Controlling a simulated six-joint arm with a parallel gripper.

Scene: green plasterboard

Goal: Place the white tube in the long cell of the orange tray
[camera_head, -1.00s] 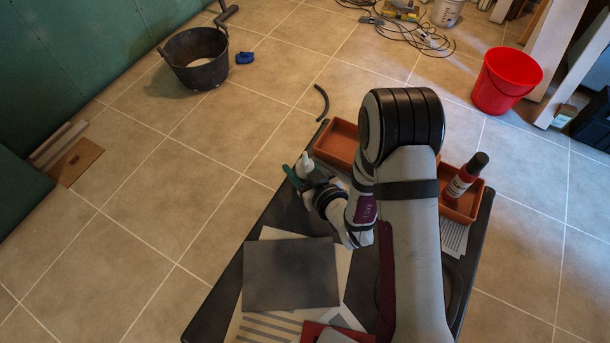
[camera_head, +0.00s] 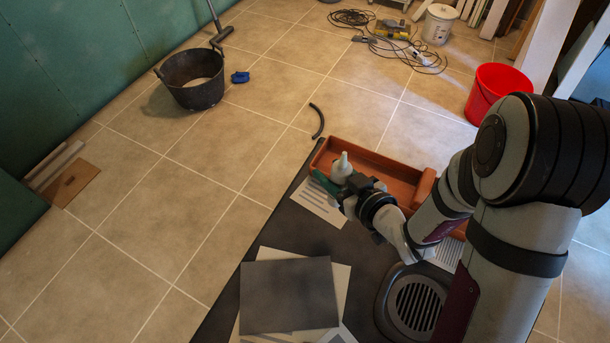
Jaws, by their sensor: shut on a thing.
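The white tube (camera_head: 342,167) has a pointed nozzle and stands roughly upright in my gripper (camera_head: 335,184), which is shut on it. Its lower part is hidden by the gripper. The orange tray (camera_head: 372,152) lies behind at the far end of the dark table. Its long left cell shows bare orange floor in part, and my arm covers much of its right part. The tube overlaps the near edge of the long cell in the picture; I cannot tell its height above the tray.
Grey and white sheets (camera_head: 290,296) lie on the near table. A round grille (camera_head: 416,305) is beside my arm. A striped sheet (camera_head: 318,203) lies left of the gripper. A black bucket (camera_head: 193,80) and red bucket (camera_head: 494,90) stand on the floor.

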